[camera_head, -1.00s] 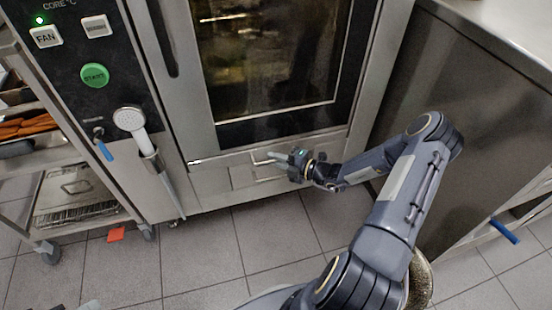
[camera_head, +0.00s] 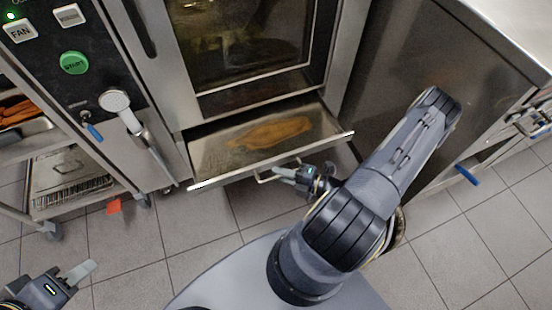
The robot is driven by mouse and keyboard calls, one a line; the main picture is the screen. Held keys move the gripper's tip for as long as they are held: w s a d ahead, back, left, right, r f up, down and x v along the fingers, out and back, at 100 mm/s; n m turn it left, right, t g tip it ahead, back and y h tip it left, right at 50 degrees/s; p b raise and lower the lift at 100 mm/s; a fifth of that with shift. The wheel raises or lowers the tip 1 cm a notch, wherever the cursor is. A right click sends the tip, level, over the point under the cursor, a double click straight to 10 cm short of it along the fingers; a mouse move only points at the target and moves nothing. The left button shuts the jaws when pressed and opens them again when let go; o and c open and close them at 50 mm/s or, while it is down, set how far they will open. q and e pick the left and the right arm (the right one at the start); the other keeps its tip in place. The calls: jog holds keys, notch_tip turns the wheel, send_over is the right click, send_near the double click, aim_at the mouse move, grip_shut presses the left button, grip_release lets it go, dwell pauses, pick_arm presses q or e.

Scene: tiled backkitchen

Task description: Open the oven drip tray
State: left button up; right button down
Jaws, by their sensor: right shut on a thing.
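The oven drip tray (camera_head: 215,158) is pulled out below the oven door, with its inside visible. A brown stain or residue (camera_head: 268,132) lies on its bottom. My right gripper (camera_head: 284,173) is shut on the drip tray's handle (camera_head: 264,178) at the front edge. My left gripper (camera_head: 75,275) is at the lower left, over the floor and away from the oven.
The oven door (camera_head: 250,45) is shut above the tray. A hand shower (camera_head: 117,101) hangs on the oven's left side. A rack trolley (camera_head: 68,182) stands at the left, and a steel counter (camera_head: 425,60) at the right.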

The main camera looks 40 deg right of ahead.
jog(key=shift+s+a, duration=0.1)
jog(key=shift+s, duration=0.3)
jog(key=c, duration=1.5)
grip_release()
jog(key=shift+o, duration=0.2)
jog(key=p+v, duration=0.1)
jog(key=v, duration=0.6)
jog(key=shift+s+d, duration=0.25)
jog(key=shift+s, duration=0.05)
